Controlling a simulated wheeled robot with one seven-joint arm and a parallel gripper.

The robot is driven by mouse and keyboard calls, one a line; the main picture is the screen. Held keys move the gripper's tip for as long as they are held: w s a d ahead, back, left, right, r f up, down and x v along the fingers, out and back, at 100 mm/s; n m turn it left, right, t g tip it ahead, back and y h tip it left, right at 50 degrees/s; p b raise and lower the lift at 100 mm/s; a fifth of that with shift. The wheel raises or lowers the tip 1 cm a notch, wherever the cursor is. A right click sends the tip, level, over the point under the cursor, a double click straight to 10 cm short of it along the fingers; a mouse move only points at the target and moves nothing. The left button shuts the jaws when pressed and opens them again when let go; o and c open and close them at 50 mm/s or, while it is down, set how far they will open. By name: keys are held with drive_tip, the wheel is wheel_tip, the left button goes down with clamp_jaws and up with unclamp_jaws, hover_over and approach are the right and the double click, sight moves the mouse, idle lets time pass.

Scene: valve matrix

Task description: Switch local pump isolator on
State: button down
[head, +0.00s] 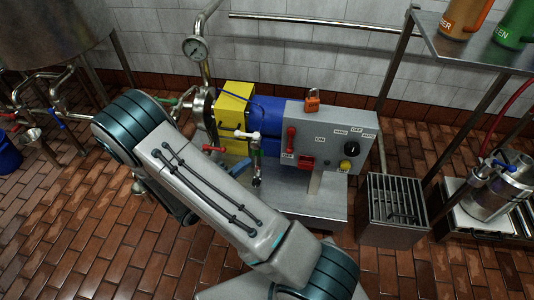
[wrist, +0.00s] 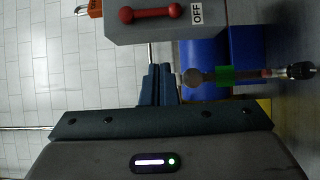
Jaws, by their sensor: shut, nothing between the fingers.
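The local pump isolator is a red bar handle (head: 290,140) on the front of a grey control box (head: 328,128). The handle stands upright, with an OFF label at its lower end; an ON label is to its right. In the wrist view, which is turned sideways, the red handle (wrist: 150,13) lies at the top edge beside the OFF label (wrist: 197,13). My gripper (wrist: 158,70) is shut and empty, its dark fingers pointing towards the box and apart from the handle.
An orange padlock (head: 312,101) sits on top of the box. A black knob (head: 351,148), a yellow button (head: 345,165) and a red switch (head: 306,162) share its front. Valve pipework (wrist: 225,75) is close to the fingers. A grated bin (head: 393,205) stands right.

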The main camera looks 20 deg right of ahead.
drive_tip(key=b, duration=0.2)
approach(288, 142)
drive_tip(key=w+d, duration=0.2)
drive_tip(key=w, duration=0.2)
drive_tip(key=shift+s+d+f+b, duration=0.1)
drive_tip(key=shift+s+d+b, duration=0.15)
drive_tip(key=shift+d, duration=0.3)
drive_tip(key=shift+s+d+b, duration=0.1)
drive_tip(key=shift+s+d, duration=0.2)
drive_tip(key=shift+d, duration=0.25)
drive_tip(key=shift+s+d, duration=0.25)
drive_tip(key=shift+d, duration=0.4)
drive_tip(key=shift+d, duration=0.1)
drive_tip(key=shift+s+n, duration=0.1)
drive_tip(key=shift+n, duration=0.2)
